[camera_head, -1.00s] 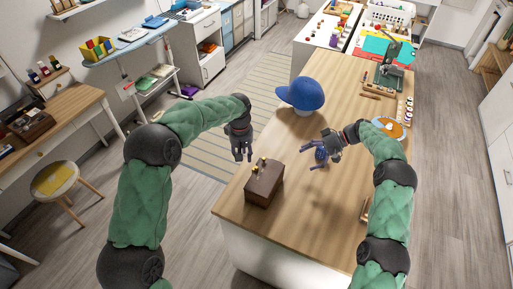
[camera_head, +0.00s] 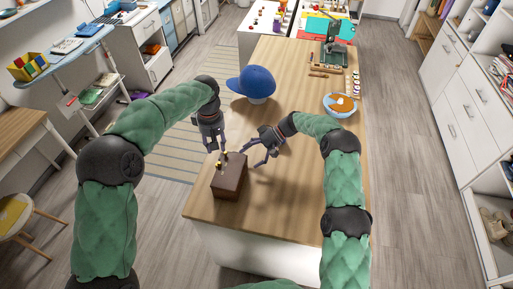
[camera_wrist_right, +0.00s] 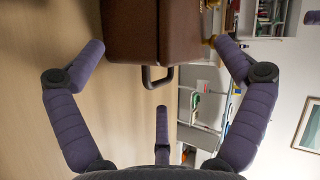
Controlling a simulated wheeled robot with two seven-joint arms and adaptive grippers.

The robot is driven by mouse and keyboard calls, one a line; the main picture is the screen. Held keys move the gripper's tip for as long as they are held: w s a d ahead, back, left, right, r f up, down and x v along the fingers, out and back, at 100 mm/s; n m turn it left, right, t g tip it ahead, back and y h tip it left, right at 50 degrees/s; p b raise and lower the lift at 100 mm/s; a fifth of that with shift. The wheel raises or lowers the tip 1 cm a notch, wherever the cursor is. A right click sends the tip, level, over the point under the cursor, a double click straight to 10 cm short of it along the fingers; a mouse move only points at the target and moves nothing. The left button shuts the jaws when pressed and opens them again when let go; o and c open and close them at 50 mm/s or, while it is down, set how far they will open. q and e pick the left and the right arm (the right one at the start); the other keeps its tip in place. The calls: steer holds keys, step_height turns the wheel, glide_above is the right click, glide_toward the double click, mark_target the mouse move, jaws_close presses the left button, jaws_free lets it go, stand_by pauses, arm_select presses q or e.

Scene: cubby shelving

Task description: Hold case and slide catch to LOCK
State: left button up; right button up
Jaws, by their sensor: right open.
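The brown case (camera_head: 229,182) stands on the wooden counter near its front left corner. Brass-coloured fittings (camera_head: 221,160) show at its top; which one is the catch, and its setting, are too small to tell. My left gripper (camera_head: 217,149) points down right by these fittings; contact and finger opening are unclear. My right gripper (camera_head: 254,155) is open and empty to the right of the case. In the right wrist view the case (camera_wrist_right: 130,35) lies ahead between the spread fingers, with a dark handle (camera_wrist_right: 158,79) and a brass fitting (camera_wrist_right: 211,40).
A blue cap (camera_head: 254,83) stands on the counter (camera_head: 290,190) behind my grippers. A blue bowl (camera_head: 340,113) with orange contents is near the right edge, with tools and small jars beyond. The counter right of the case is clear.

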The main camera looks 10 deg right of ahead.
steer(key=shift+x, duration=1)
